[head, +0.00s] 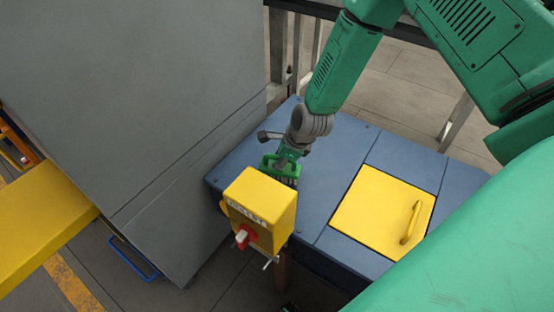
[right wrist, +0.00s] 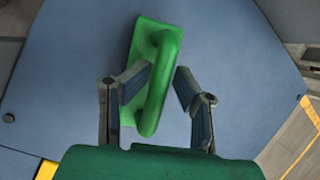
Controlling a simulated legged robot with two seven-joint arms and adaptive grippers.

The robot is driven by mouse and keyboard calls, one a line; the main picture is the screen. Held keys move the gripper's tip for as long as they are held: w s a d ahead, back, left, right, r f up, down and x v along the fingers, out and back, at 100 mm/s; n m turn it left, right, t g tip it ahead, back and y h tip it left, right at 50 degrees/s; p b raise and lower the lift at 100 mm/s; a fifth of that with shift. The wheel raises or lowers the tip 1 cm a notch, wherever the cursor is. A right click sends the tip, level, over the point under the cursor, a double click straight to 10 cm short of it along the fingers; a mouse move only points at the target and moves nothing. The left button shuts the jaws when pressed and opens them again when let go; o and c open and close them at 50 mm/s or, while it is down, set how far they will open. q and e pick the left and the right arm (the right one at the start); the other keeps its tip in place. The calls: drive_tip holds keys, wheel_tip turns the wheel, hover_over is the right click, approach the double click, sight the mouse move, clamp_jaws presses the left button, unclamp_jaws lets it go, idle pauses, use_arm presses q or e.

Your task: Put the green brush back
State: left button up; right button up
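The green brush (head: 270,162) rests on the blue tabletop, just behind a yellow box. In the right wrist view the brush (right wrist: 160,75) shows a flat green back with a raised loop handle. My right gripper (head: 287,157) is down at the brush. In the right wrist view its two fingers (right wrist: 158,85) stand apart on either side of the handle, with a gap visible at the right finger. Whether the left finger touches the handle I cannot tell. The gripper hides part of the brush in the head view. My left gripper is not in view.
The yellow box (head: 262,203) with a red knob sits at the table's front edge. A yellow hatch (head: 375,205) with a handle is set in the blue table (head: 335,165). A large grey cabinet (head: 130,100) stands left. A railing (head: 300,45) runs behind.

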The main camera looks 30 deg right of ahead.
sight(289, 172)
drive_tip(key=p+v, duration=0.3)
drive_tip(key=v, duration=0.8)
drive_tip(key=shift+s+r, duration=0.15)
drive_tip(key=shift+r, duration=0.2)
drive_tip(key=shift+a, duration=0.25)
